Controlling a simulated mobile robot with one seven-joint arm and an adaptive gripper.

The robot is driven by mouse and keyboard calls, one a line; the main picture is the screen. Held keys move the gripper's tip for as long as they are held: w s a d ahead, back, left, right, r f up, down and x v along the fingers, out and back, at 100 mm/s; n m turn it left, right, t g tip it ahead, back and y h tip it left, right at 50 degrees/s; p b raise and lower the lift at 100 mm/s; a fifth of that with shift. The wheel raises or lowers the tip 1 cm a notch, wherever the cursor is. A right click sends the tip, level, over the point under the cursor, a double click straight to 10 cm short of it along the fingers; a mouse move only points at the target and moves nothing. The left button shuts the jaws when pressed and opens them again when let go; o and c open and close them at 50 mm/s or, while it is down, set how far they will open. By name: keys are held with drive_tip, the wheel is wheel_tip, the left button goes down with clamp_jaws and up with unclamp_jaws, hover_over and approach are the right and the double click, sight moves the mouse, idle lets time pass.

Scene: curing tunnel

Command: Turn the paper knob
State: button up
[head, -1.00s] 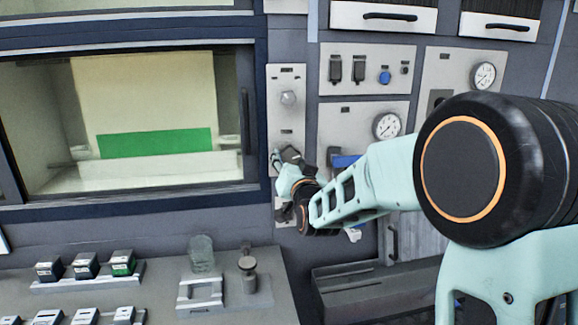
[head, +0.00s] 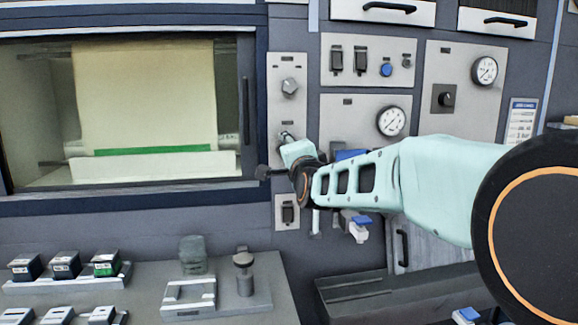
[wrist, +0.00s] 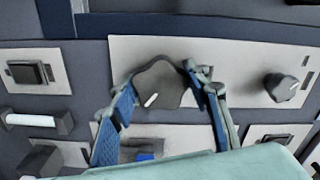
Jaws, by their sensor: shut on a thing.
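The knob in my grip (wrist: 158,88) is dark grey with a white pointer line, on a pale panel (head: 273,115). In the wrist view it sits between my gripper's blue-padded fingers (wrist: 163,78), which are shut on it. In the head view my gripper (head: 287,147) is at the lower part of the narrow panel right of the window and largely hides this knob. Inside the window, a cream paper sheet (head: 145,95) hangs with a thin green band (head: 152,150) at its lower end, just above a white ledge (head: 150,167).
A second knob (head: 289,86) is above on the same panel; it also shows in the wrist view (wrist: 280,88). A rocker switch (head: 288,212) is below my gripper. A gauge (head: 391,121) and switches are to the right. A bench (head: 240,300) with small boxes stands below.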

drive_tip(key=shift+m+b, duration=1.1)
drive_tip(key=shift+b, duration=0.05)
drive_tip(key=o, duration=1.2)
drive_tip(key=shift+c, duration=0.2)
drive_tip(key=shift+r+p, duration=0.15)
drive_tip(key=shift+p, duration=0.15)
